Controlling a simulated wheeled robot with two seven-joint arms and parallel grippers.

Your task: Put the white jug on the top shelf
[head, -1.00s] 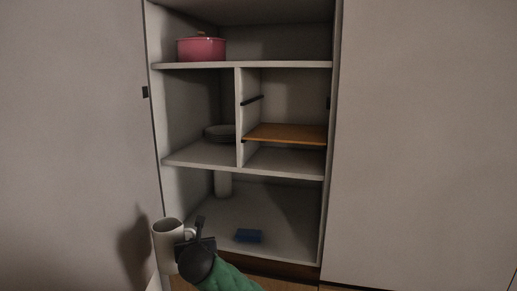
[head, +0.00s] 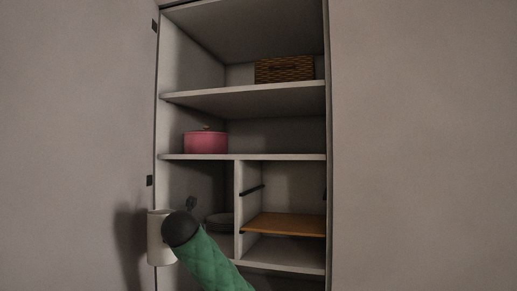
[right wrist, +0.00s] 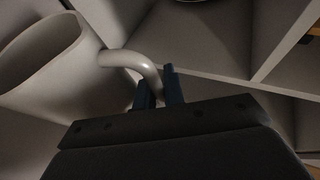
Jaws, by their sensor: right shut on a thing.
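The white jug (head: 160,240) is at the lower left of the head view, in front of the cupboard's left edge. In the right wrist view the jug (right wrist: 50,65) fills the left side, with its open mouth showing. My right gripper (right wrist: 160,90) is shut on the jug's handle (right wrist: 135,68). In the head view my green forearm hides most of that grip. The top shelf (head: 245,92) is high in the cupboard, well above the jug. A brown woven basket (head: 285,69) stands at its back right. My left gripper is not in view.
A pink pot (head: 206,142) stands on the shelf below the top one. Lower down are dark plates (head: 220,220) on the left and a wooden board (head: 285,224) on the right, split by an upright divider (head: 239,200). The top shelf's left and front are bare.

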